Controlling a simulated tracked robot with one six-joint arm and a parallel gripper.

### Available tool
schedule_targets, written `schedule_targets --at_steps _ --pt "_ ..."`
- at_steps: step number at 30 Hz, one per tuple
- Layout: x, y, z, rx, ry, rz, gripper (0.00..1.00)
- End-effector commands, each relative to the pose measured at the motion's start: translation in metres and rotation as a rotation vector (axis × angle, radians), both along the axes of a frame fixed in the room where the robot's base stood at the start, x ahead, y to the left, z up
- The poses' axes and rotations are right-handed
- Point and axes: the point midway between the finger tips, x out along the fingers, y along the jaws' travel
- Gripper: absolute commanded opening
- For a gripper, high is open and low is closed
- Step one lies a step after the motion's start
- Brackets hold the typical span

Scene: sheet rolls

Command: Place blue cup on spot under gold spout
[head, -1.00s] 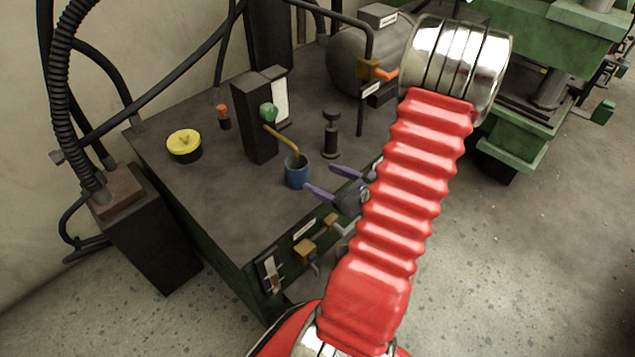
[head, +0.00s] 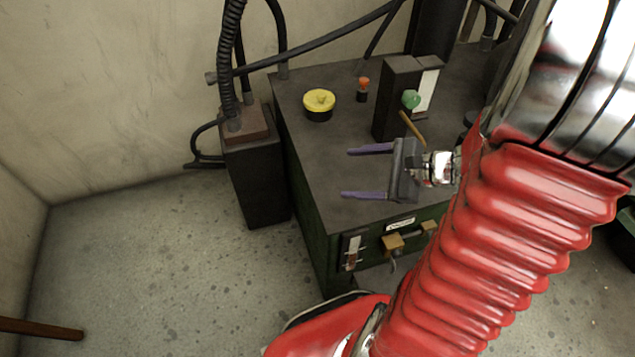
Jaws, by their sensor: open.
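The gold spout (head: 412,127) slants down to the right from the dark upright box with a green knob (head: 410,99). The blue cup does not show in the head view now; my gripper's body and wrist cover the area just below the spout's tip. The spot under the spout is hidden too. My gripper (head: 345,173) is open, its two purple fingers apart and pointing left over the bench top, with nothing seen between them. Its dark palm is just below and left of the spout's tip.
A yellow-lidded pot (head: 319,104) and a small orange-topped part (head: 363,89) stand on the dark bench (head: 302,140). Brass fittings (head: 393,243) stick out of the bench's front. The bench top left of my fingers is clear.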

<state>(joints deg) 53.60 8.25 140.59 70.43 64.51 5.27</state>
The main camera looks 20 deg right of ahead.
Motion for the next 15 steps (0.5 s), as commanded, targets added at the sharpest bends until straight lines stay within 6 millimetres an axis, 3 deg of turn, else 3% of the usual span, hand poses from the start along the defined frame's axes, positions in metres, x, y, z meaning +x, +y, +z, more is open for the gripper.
schedule_targets --at_steps 1,6,15 --pt "-0.001 0.017 0.006 -0.054 -0.003 0.078 0.7" --pt "-0.015 0.062 0.018 -0.236 -0.007 0.327 0.7" --pt "-0.047 0.112 0.038 -0.584 -0.052 0.733 0.7"
